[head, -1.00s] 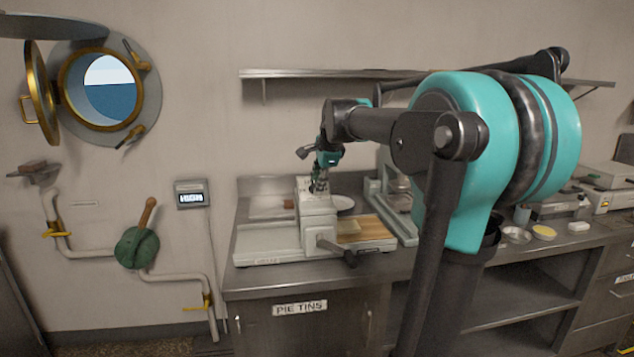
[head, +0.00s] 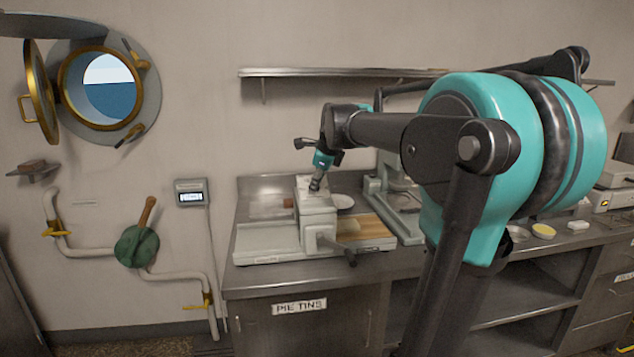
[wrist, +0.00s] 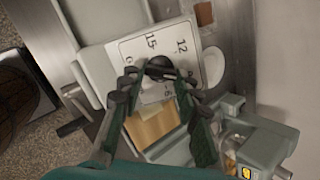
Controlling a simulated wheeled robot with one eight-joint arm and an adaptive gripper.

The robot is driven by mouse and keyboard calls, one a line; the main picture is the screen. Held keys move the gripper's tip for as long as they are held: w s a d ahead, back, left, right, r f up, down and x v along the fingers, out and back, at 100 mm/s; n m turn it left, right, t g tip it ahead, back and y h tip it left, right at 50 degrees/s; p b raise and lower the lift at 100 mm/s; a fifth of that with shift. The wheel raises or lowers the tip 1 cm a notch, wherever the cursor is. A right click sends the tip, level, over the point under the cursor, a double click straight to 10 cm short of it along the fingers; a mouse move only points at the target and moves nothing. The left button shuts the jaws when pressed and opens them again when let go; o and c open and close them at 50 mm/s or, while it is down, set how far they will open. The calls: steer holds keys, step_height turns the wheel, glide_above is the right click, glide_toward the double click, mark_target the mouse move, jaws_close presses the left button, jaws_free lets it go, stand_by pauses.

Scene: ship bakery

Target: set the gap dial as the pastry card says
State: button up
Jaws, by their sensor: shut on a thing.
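The gap dial is on the pale sheeter's head (head: 318,207), on the counter. In the wrist view its white numbered plate (wrist: 125,48) shows 15 and 12 at the top and a 6 at the left; other marks are too small or covered. The dark round dial knob (wrist: 160,67) stands at the middle of the plate. My gripper (wrist: 160,80) is shut on the knob, one finger on each side. In the head view my gripper (head: 316,184) points down onto the sheeter's top. The knob's pointer is hidden or too small to read. I cannot make out a pastry card.
A crank handle (head: 340,253) juts from the sheeter's front. A wooden board (head: 370,228) lies to its right, near another pale machine (head: 378,190). A small wall display (head: 190,193) hangs left of the counter. A shelf (head: 300,73) runs above.

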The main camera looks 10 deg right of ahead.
stand_by(0.4)
steer(key=o, duration=1.1)
steer(key=v, duration=1.2)
steer(key=shift+s, duration=0.1)
steer(key=shift+f, duration=0.1)
